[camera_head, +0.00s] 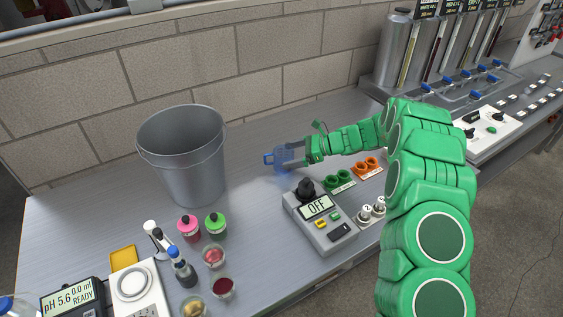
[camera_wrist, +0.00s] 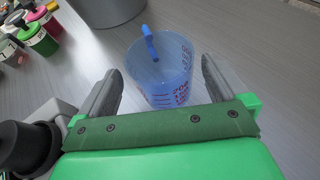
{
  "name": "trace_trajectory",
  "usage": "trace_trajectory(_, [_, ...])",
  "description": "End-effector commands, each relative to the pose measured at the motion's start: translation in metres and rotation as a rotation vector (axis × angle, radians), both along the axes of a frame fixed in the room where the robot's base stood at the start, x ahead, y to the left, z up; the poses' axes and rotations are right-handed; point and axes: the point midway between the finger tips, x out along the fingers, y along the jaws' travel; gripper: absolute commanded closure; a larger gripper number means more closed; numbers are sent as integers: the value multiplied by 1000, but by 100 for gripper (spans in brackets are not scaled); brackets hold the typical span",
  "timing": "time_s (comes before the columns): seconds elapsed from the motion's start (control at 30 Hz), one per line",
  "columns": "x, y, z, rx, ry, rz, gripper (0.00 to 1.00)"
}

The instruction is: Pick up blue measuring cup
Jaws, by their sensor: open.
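The blue measuring cup (camera_head: 287,157) is translucent and stands on the bench near the wall in the head view, right of the metal bucket. In the wrist view the cup (camera_wrist: 160,72) shows dark red markings on its side and a blue handle pointing away from me. My gripper (camera_head: 305,153) is at the cup's right side in the head view. In the wrist view my gripper (camera_wrist: 162,82) is open, with one finger on each side of the cup's near part. Gaps show between the fingers and the cup wall.
A metal bucket (camera_head: 186,160) stands left of the cup. A grey control box (camera_head: 319,221) reading OFF, with a black knob, is close in front. Several small bottles and glasses are at front left.

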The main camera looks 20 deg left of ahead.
Motion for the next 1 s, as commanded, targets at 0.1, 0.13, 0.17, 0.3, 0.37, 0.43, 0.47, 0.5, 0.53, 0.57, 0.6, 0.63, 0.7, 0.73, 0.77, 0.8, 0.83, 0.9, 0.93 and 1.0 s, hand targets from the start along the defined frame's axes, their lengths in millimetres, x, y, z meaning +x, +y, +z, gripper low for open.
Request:
trace_trajectory(0.1, [-2,18,-3,-1,1,4,0])
trace_trajectory(0.13, [-3,21,-5,-1,1,4,0])
trace_trajectory(0.17, [-3,24,-7,-1,2,3,0])
trace_trajectory(0.3, [-4,32,-10,-1,1,1,0])
trace_trajectory(0.37, [-4,32,-10,-1,1,0,0])
trace_trajectory(0.43, [-4,32,-10,-1,0,0,0])
trace_trajectory(0.47, [-4,32,-10,-1,0,0,0])
trace_trajectory(0.5, [-4,32,-10,-1,0,0,2])
trace_trajectory(0.53, [-4,32,-10,-1,0,0,6])
trace_trajectory(0.57, [-4,32,-10,-1,0,0,11])
trace_trajectory(0.6, [-4,32,-10,-1,0,0,17])
trace_trajectory(0.63, [-4,32,-10,-1,0,0,21])
trace_trajectory(0.7, [-4,32,-10,-1,0,0,32])
trace_trajectory(0.73, [-4,32,-10,-1,0,0,37])
trace_trajectory(0.77, [-4,32,-10,-1,0,0,41])
trace_trajectory(0.8, [-4,32,-10,-1,0,0,48])
trace_trajectory(0.83, [-4,32,-10,-1,0,0,50])
trace_trajectory(0.9, [-4,32,-10,-1,0,0,50])
trace_trajectory(0.93, [-4,32,-10,-1,0,0,50])
trace_trajectory(1.0, [-4,32,-10,-1,0,0,50])
